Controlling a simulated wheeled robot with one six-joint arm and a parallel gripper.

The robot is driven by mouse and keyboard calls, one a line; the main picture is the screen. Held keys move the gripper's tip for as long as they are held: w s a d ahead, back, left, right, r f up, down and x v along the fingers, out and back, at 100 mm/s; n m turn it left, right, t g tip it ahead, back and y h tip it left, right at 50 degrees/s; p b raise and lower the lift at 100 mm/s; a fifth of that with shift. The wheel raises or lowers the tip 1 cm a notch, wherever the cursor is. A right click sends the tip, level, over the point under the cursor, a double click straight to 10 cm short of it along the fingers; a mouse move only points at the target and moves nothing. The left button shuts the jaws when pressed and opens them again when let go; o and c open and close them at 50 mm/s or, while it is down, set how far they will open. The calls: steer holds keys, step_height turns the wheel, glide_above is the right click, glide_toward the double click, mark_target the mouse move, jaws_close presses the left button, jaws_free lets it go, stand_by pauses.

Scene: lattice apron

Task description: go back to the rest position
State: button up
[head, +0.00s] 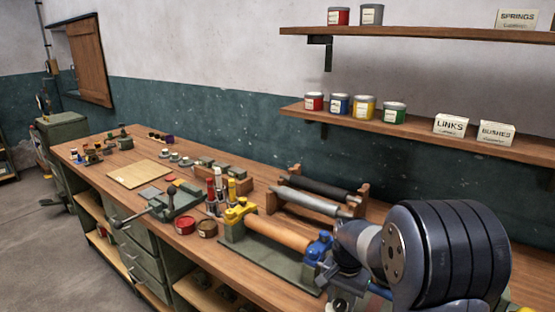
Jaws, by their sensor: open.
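My arm crosses the lower right of the head view as a large dark, ribbed joint and a grey wrist. My gripper (340,287) shows small and partly hidden below the wrist, over the near right part of the workbench (265,187). It is open, and I see nothing held in it. Its fingertips are hard to make out. Close to its left is a fixture with a yellow clamp (238,212), an orange-brown roller (277,231) and a blue clamp (319,248). I cannot tell whether the gripper touches the blue clamp.
Behind the fixture, a wooden rack holds dark and grey rollers (305,201). A green vise (178,201), red tin (185,225), upright tubes (218,185) and a wooden board (138,174) crowd the bench. The lower shelf (410,135) carries tins and labelled boxes.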

steer(key=n, duration=0.5)
steer(key=shift+a, duration=0.1)
steer(key=n, duration=0.5)
steer(key=shift+n, duration=0.4)
steer(key=n+p, duration=0.1)
steer(key=n, duration=0.4)
steer(key=shift+a, duration=0.15)
steer(key=n, duration=0.5)
steer(key=shift+s+n+p, duration=0.1)
steer(key=shift+n+p, duration=0.2)
steer(key=shift+n, duration=0.1)
steer(key=shift+a, duration=0.1)
